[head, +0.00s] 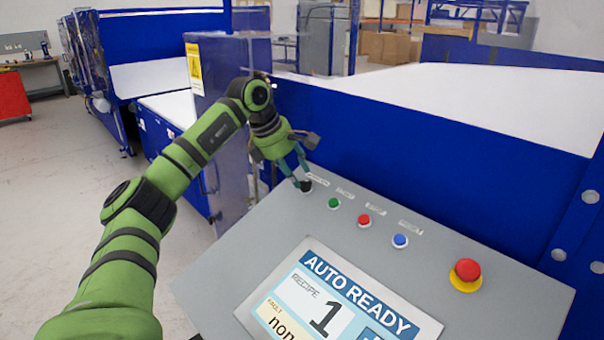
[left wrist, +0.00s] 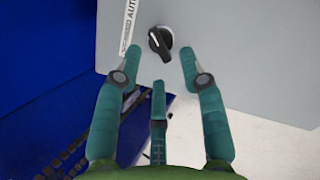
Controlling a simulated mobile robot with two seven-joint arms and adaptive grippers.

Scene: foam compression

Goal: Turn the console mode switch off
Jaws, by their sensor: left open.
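The mode switch (head: 306,186) is a small black knob at the far left end of the grey console's row of controls. In the left wrist view the knob (left wrist: 160,41) is black with a pale pointer line and sits just beyond the fingertips. My left gripper (head: 297,176) is green with teal fingers and hangs right over the switch. It is open, its fingertips (left wrist: 160,55) apart to either side of the knob in the left wrist view; I cannot tell if they touch it. The console screen (head: 340,300) reads AUTO READY, recipe 1. My right gripper is not in view.
Right of the switch are a green button (head: 334,203), a red button (head: 364,220), a blue button (head: 400,240) and a red emergency stop (head: 467,271) on a yellow base. The blue machine wall (head: 420,160) rises behind the console.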

